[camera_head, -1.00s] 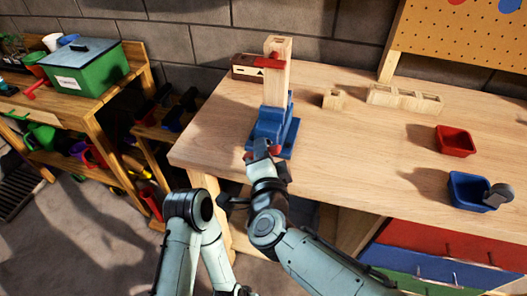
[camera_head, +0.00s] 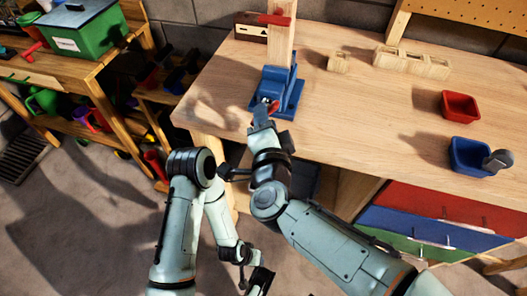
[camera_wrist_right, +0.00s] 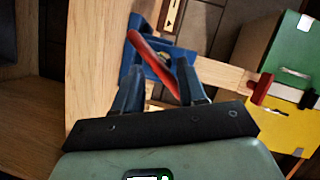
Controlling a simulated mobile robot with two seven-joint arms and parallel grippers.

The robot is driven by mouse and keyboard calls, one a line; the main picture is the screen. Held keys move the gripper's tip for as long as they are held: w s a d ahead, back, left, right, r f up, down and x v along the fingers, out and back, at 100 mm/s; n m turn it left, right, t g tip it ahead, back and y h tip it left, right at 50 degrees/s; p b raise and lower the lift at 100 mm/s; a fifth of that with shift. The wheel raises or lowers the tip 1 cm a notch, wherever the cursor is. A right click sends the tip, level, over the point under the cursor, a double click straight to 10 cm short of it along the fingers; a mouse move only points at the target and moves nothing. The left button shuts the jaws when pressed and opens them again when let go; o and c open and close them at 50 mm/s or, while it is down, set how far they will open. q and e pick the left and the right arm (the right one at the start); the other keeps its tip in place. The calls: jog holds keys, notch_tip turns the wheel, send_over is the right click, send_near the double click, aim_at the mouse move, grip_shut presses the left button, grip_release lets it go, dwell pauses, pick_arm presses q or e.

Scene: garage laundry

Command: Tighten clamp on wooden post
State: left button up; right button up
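The wooden post (camera_head: 281,46) stands upright in the blue clamp (camera_head: 288,100) near the left front edge of the workbench. The clamp's red handle (camera_wrist_right: 150,52) runs diagonally between the fingers of my right gripper (camera_wrist_right: 160,88) in the wrist view. These fingers are apart, with gaps beside the handle. In the head view my right gripper (camera_head: 264,112) is at the front of the clamp and hides part of the handle. My left gripper (camera_head: 258,281) hangs low at the bottom edge, away from the bench; its fingers are too unclear to read.
The workbench (camera_head: 350,110) holds small wooden blocks (camera_head: 410,62), a red bin (camera_head: 460,106) and a blue bin (camera_head: 468,155) to the right. A brown box (camera_head: 250,28) stands behind the post. A green box (camera_head: 78,32) sits on the left shelf. The bench middle is clear.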

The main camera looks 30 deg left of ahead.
pick_arm(q)
jog(key=shift+w+r+p, duration=0.15)
jog(key=shift+r+p, duration=1.65)
jog(key=shift+r, duration=0.4)
pick_arm(e)
jog(key=a+r+v, duration=0.1)
jog(key=r+v, duration=0.1)
jog(key=v, duration=1)
jog(key=shift+s, duration=0.45)
pick_arm(q)
jog(key=s+d+g+h, duration=0.1)
jog(key=s+d+g, duration=0.1)
jog(key=s, duration=0.5)
jog(key=shift+s+d+r, duration=0.15)
jog(key=shift+d+r, duration=0.15)
jog(key=shift+d, duration=0.3)
pick_arm(e)
jog(key=v, duration=1.3)
jog(key=shift+d, duration=0.2)
pick_arm(q)
jog(key=shift+r+p, duration=0.1)
jog(key=shift+p, duration=0.2)
